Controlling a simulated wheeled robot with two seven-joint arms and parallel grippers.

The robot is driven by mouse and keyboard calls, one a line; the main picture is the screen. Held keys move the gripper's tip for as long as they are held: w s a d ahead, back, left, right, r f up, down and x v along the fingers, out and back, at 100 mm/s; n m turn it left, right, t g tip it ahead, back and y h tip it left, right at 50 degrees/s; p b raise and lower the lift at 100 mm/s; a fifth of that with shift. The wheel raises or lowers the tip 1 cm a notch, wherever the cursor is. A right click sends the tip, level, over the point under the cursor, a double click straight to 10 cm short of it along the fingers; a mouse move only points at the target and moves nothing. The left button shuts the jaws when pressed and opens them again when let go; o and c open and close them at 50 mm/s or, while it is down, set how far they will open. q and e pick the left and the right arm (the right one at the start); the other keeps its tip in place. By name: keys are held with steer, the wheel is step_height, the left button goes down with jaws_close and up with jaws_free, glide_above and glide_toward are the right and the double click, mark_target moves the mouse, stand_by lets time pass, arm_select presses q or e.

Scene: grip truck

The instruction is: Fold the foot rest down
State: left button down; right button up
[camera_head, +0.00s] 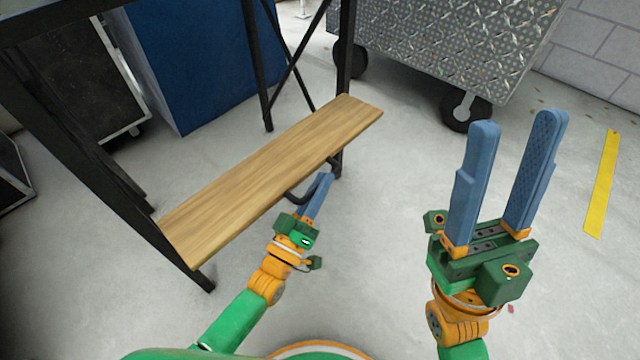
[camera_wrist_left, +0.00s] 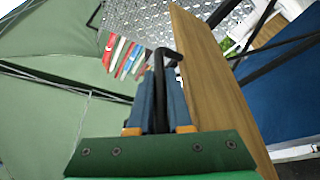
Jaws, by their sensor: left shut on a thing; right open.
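The foot rest is a long wooden board (camera_head: 270,180) set in a black metal frame, and it lies about level, low above the floor. In the left wrist view the board (camera_wrist_left: 215,75) runs along the right side of the gripper. A black bent handle (camera_head: 300,192) sticks out under the board's near edge; it also shows in the left wrist view (camera_wrist_left: 162,65). My left gripper (camera_head: 322,188) is shut on this handle, its blue fingers on either side of it. My right gripper (camera_head: 520,125) is open and empty, right of the board and apart from it.
Black frame posts (camera_head: 85,150) stand at the left and behind the board. A blue box (camera_head: 205,60) and a diamond-plate cart (camera_head: 445,45) on wheels stand behind. A yellow floor strip (camera_head: 602,185) lies at the right. The grey floor around my right gripper is clear.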

arm_select(q)
steer(key=shift+f+m+b, duration=0.35)
steer(key=shift+f+m, duration=0.05)
steer(key=shift+f, duration=0.15)
stand_by(0.4)
steer(key=c, duration=1.1)
jaws_free()
steer(key=p+v, duration=0.1)
steer(key=v, duration=0.6)
steer(key=shift+a+f, duration=0.1)
steer(key=shift+a, duration=0.05)
